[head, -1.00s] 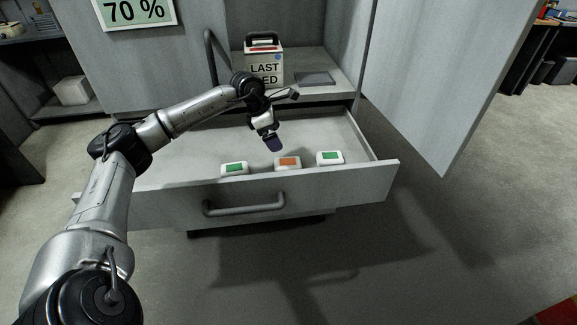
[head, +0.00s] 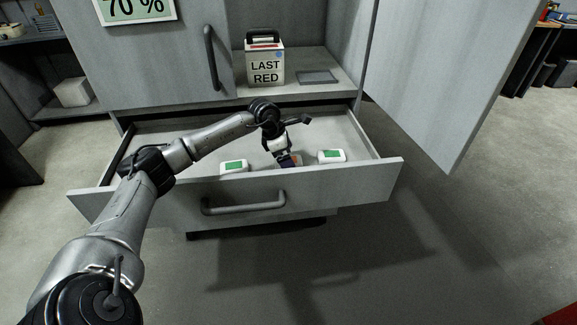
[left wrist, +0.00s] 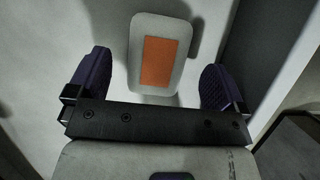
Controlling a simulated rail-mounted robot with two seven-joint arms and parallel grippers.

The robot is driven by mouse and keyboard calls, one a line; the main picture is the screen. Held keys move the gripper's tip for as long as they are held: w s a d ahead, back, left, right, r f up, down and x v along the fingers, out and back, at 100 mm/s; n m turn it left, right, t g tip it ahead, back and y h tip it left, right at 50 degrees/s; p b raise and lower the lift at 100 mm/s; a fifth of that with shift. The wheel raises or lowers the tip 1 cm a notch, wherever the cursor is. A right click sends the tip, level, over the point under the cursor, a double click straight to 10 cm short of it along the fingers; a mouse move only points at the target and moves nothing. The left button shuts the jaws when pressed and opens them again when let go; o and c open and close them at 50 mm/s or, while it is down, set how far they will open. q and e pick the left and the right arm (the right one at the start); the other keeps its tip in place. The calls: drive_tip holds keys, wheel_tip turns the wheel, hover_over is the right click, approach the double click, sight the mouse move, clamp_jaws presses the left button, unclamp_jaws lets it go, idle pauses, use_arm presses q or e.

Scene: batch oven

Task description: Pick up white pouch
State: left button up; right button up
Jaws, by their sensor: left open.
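A white pouch with an orange label (left wrist: 160,62) lies in the open drawer, and it is mostly hidden behind my gripper in the head view. My left gripper (head: 289,160) reaches down into the drawer over it. In the left wrist view the open fingers stand on either side of the pouch's near part, with a gap to each finger. Two other white pouches, with green labels, lie in the drawer, one to the left (head: 234,167) and one to the right (head: 331,156). My right gripper is not in view.
The drawer's front wall (head: 350,185) with its handle (head: 243,208) is close to the pouches. A box marked LAST RED (head: 265,72) and a flat grey plate (head: 317,77) stand on the shelf above. An open door (head: 450,80) hangs at right.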

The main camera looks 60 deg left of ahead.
use_arm(q)
drive_tip(key=shift+b+x, duration=0.35)
drive_tip(key=shift+x, duration=1.25)
drive_tip(key=shift+s+a, duration=0.1)
drive_tip(key=shift+c, duration=0.4)
drive_tip(key=c, duration=1)
drive_tip(key=shift+o, duration=0.2)
